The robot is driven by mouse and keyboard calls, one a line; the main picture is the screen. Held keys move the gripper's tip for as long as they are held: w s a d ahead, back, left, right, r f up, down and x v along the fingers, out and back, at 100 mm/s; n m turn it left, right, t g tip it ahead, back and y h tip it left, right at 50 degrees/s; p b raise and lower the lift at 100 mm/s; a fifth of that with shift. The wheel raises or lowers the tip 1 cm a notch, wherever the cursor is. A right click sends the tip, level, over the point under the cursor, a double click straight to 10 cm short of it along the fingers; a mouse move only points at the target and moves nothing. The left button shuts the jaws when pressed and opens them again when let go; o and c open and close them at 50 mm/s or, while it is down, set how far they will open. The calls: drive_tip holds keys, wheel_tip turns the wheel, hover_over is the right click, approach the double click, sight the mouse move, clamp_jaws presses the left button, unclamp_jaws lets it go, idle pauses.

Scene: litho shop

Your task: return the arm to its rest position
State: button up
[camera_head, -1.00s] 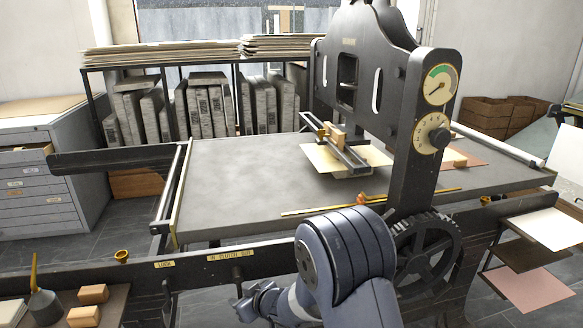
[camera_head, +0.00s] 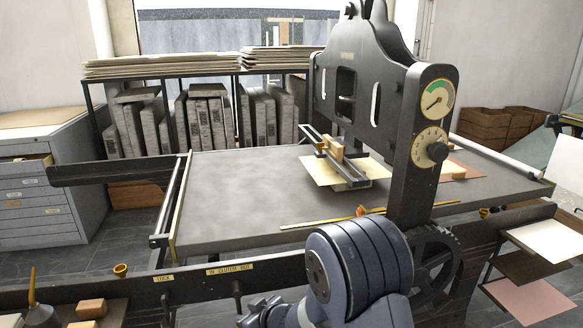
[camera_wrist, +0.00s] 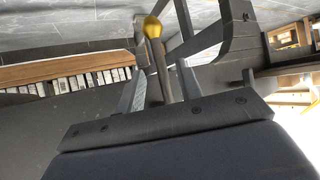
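My arm is folded low in front of the press, and its dark blue-grey rounded link fills the bottom middle of the head view. My gripper (camera_head: 258,312) shows at the bottom edge there, partly cut off by the frame. In the wrist view my gripper (camera_wrist: 160,88) has its two fingers apart. A dark rod with a yellow knob (camera_wrist: 152,27) lines up with the gap between them. I cannot tell how far beyond the fingers it is, and no grip on it shows.
The press bed (camera_head: 230,200) and its front rail (camera_head: 200,272) stand just behind my arm. A toothed wheel (camera_head: 435,262) is close on its right. Small wooden blocks (camera_head: 92,308) lie at bottom left. Shelves with paper sheets (camera_head: 540,238) stand at right.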

sight(241, 313)
drive_tip(key=p+v, duration=0.2)
drive_tip(key=v, duration=0.5)
drive_tip(key=b+x, duration=0.3)
drive_tip(key=x, duration=0.8)
drive_tip(key=shift+s+f+b, duration=0.1)
drive_tip(key=shift+b, duration=0.25)
drive_tip(key=shift+a+f, duration=0.2)
drive_tip(key=shift+s+a+r+m+y+b, duration=0.1)
drive_tip(key=shift+a+r+m+y+b, duration=0.25)
drive_tip(key=shift+a+m+y+b, duration=0.5)
drive_tip(key=shift+d, duration=0.25)
